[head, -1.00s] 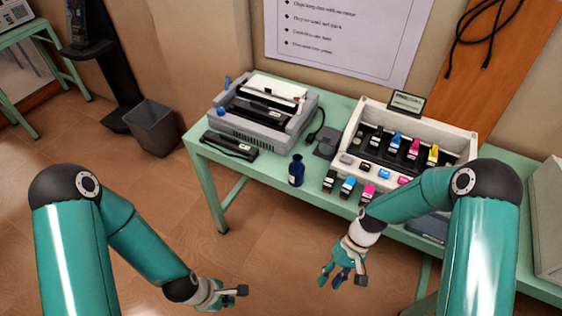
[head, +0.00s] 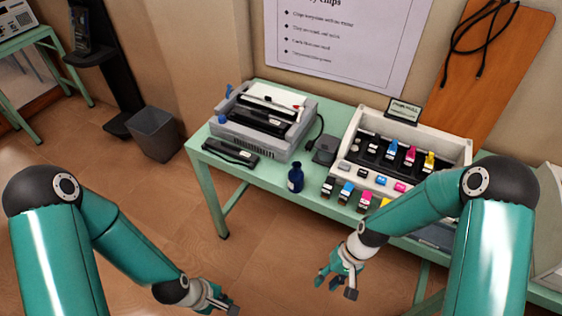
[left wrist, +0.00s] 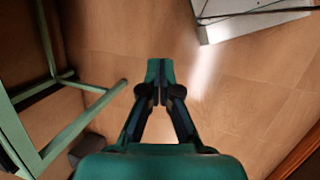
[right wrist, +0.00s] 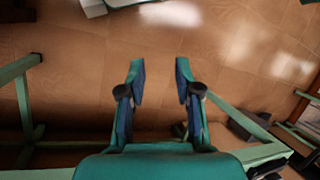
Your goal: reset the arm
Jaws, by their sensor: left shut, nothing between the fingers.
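My left gripper (head: 222,303) is at the bottom of the head view, over the floor in front of the green table and apart from it. In the left wrist view its fingers (left wrist: 160,72) meet with nothing between them. My right gripper (head: 332,282) hangs over the floor just in front of the table's front edge. In the right wrist view its fingers (right wrist: 158,70) stand apart with an empty gap between them. Neither gripper touches an object.
The green table (head: 235,180) carries a grey printer (head: 262,130), a black cartridge (head: 230,151), a blue bottle (head: 296,177) and a white printer (head: 452,148) with several coloured cartridges. A grey bin (head: 156,134) stands left of the table. The floor (head: 130,215) between is clear.

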